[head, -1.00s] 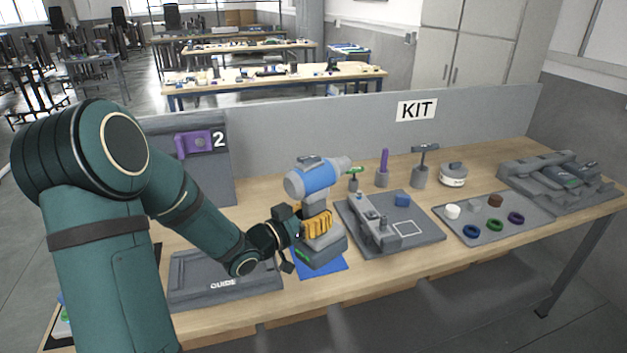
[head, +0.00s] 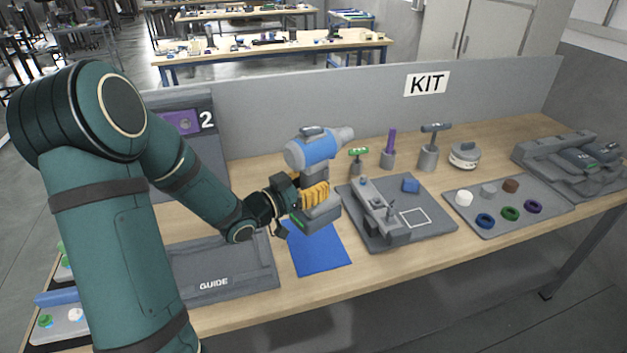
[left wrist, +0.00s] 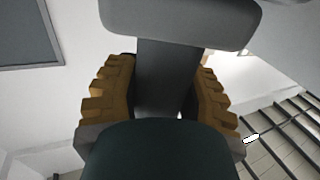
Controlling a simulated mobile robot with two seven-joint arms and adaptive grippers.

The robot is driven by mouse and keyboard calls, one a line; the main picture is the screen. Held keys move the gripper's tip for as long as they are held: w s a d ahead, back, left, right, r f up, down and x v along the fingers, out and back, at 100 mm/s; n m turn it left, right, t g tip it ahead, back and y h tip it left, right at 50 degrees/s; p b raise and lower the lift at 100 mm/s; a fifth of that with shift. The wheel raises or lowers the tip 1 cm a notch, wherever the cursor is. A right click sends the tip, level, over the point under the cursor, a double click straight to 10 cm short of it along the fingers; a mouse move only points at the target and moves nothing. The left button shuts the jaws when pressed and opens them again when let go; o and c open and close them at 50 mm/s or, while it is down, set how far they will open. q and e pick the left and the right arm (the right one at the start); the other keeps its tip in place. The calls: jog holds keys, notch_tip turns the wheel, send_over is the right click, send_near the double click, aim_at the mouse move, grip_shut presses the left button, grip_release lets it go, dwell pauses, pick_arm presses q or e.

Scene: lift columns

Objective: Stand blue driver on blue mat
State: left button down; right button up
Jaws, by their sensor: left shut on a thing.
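The blue driver (head: 318,150) is upright, with a blue and grey body, a dark handle and a grey battery base. My left gripper (head: 314,196) is shut around its handle, with orange finger pads on both sides. In the left wrist view the pads flank the dark handle (left wrist: 167,75). The blue mat (head: 322,256) lies flat on the table, and the driver's base overlaps its back part in the head view. The base appears to be above the mat, but the gap is hard to judge. My right gripper is not in view.
Right of the mat is a grey fixture board (head: 435,236) with a small blue block. Left is the grey GUIDE tray (head: 240,285). Behind stand several upright tools, including a purple one (head: 391,143). A ring tray (head: 480,228) lies right; a grey partition (head: 300,100) closes the back.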

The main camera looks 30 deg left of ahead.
pick_arm(q)
jog(key=shift+f+b, duration=0.45)
jog(key=shift+f, duration=0.35)
notch_tip(320, 180, down, 4)
jog(key=shift+b, duration=1.25)
jog(key=shift+f+b, duration=1.2)
jog(key=shift+f, duration=0.1)
jog(key=shift+f, duration=0.35)
jog(key=shift+c, duration=2.4)
grip_release()
jog(key=shift+f, duration=0.15)
jog(key=shift+s, duration=0.1)
